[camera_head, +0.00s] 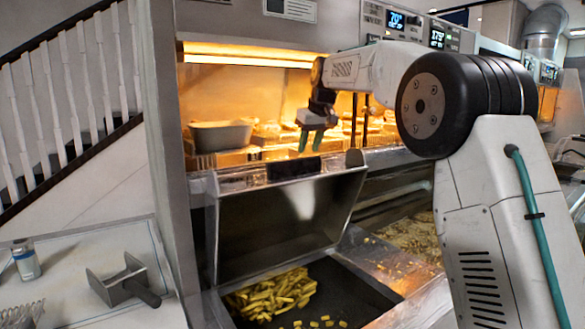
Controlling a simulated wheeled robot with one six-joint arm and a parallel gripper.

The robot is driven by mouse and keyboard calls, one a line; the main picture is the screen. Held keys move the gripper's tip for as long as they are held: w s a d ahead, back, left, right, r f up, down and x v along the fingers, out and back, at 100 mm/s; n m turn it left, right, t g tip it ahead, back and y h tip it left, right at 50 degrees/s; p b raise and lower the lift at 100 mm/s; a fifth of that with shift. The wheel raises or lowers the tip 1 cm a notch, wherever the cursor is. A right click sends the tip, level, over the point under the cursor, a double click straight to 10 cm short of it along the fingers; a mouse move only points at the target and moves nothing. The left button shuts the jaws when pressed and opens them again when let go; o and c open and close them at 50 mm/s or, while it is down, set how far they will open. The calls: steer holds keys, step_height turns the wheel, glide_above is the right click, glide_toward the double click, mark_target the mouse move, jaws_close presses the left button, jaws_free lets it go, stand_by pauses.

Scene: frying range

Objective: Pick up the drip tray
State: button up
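A steel tray-like panel (282,225) with a raised rim stands steeply tilted over the fry bin, below the lit shelf. It looks like the drip tray, but I cannot tell for certain. A black grip block (293,168) sits at its top edge. My gripper (311,145) points down just above and slightly right of this block, its two teal-tipped fingers apart with nothing visible between them. It appears apart from the block, though the depth gap is hard to judge.
A grey pan (221,135) and food sit on the lit shelf behind my gripper. Fries (270,295) lie in the bin below. A steel scoop (124,283) with a dark handle and a can (26,260) are on the left counter (85,250). A post (168,160) stands left of the range.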

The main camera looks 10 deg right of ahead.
mark_target(293, 153)
steer(key=w, duration=0.2)
steer(key=w+a, duration=0.1)
steer(key=w, duration=0.1)
steer(key=w+a, duration=0.1)
steer(key=w, duration=0.1)
steer(key=shift+w+a, duration=0.1)
steer(key=shift+w, duration=0.25)
steer(key=x, duration=0.5)
jaws_close()
